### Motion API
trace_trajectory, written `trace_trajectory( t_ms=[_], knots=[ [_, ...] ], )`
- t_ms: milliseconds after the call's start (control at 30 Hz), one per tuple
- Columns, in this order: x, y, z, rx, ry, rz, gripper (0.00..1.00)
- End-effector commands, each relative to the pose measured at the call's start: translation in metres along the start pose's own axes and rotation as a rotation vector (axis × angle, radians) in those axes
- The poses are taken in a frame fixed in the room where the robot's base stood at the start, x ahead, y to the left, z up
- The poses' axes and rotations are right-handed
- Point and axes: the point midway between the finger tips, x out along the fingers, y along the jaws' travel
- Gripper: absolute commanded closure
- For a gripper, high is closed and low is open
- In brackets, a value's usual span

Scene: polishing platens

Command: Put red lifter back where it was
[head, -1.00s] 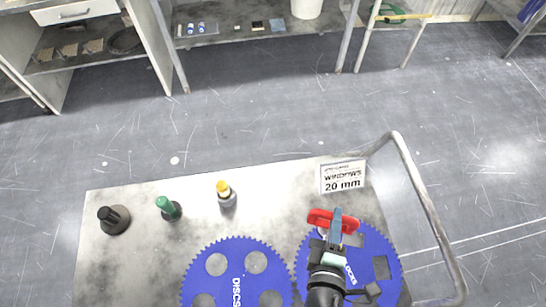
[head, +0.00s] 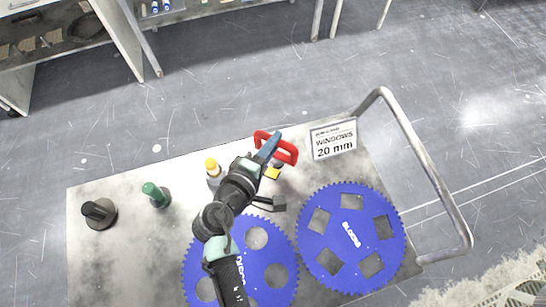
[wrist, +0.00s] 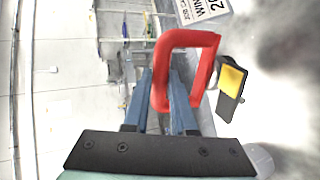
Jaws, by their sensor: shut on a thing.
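The red lifter (head: 286,151), with a loop-shaped red handle, is between my gripper's blue fingers (head: 267,148), which are shut on it. It is over the far part of the pale table, left of the "WINDOWS 20 mm" sign. In the wrist view the red handle (wrist: 188,40) stands across the finger tips (wrist: 168,95). A yellow-and-black piece (head: 273,173) shows close beside the lifter, also in the wrist view (wrist: 232,82); I cannot tell whether it is attached. The lifter's underside is hidden.
The blue BLOCKS platen (head: 350,230) with square openings lies at right. The blue DISCS platen (head: 268,275) is partly under my arm. The sign (head: 333,140) stands at the far edge. A yellow-topped (head: 212,168), a green (head: 154,193) and a black handled piece (head: 98,213) stand left.

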Motion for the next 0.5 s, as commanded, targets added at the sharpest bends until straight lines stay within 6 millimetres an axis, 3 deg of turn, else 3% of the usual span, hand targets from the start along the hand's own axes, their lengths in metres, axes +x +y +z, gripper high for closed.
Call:
trace_trajectory(
  t_ms=[233, 500],
  knots=[
    [0.008, -0.016, -0.002, 0.003, 0.004, 0.010, 1.00],
    [0.020, -0.047, -0.002, 0.002, 0.004, 0.008, 1.00]
  ],
)
